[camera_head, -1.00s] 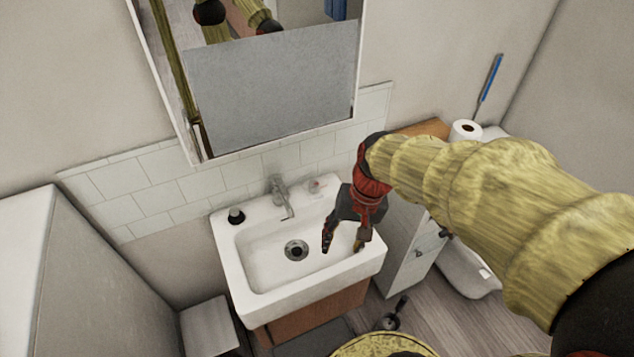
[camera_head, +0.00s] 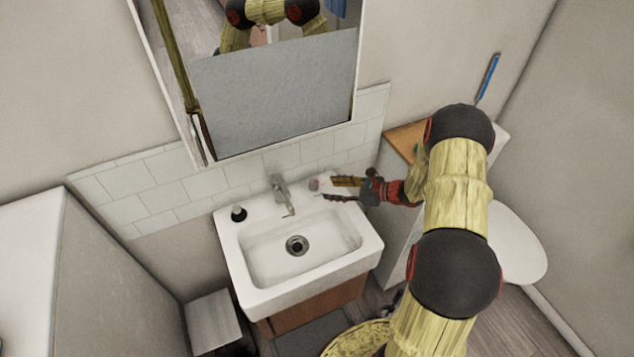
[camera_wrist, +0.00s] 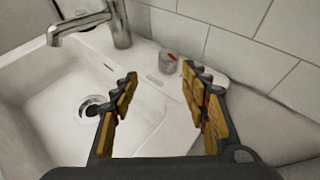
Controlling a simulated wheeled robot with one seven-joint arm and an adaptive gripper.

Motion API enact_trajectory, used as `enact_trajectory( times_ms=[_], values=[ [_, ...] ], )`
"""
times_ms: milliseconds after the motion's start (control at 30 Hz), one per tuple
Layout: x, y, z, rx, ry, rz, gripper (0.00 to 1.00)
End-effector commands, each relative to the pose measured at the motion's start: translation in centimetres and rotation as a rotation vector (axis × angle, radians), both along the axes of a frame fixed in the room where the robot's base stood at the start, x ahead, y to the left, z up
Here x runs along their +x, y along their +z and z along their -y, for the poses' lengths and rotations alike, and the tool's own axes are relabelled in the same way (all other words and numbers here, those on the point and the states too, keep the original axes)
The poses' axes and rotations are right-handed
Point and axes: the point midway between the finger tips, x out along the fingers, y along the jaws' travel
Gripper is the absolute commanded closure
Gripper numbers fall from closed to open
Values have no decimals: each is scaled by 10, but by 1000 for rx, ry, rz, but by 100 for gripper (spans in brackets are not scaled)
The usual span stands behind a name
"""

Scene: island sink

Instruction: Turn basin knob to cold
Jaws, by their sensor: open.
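The basin knob (camera_head: 314,184) is a small grey cylinder with a red mark on top, at the back right of the white sink (camera_head: 232,262). In the wrist view the knob (camera_wrist: 168,64) stands just beyond and between my fingertips. My gripper (camera_head: 329,189) is open and empty, reaching in from the right with its fingertips close to the knob. In the wrist view my gripper (camera_wrist: 159,76) has its fingers spread on both sides of the knob's line. I cannot tell whether a finger touches it. The metal faucet (camera_head: 280,188) stands left of the knob.
The tiled wall (camera_head: 205,182) rises close behind the knob. A mirror (camera_head: 275,95) hangs above. A cabinet with a wooden top (camera_head: 403,137) stands to the right. The basin is empty around its drain (camera_head: 297,245).

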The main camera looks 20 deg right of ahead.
Motion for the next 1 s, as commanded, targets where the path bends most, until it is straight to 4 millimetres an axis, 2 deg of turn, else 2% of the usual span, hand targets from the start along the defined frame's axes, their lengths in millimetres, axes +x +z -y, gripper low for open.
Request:
enact_trajectory(
  times_ms=[67,167,600,1000],
  values=[
    [9,5,5,25,-36,5,54],
    [16,4,3,39,-50,4,54],
    [60,-19,-31,37,-47,4,54],
    [68,-22,-36,37,-48,5,54]
  ],
)
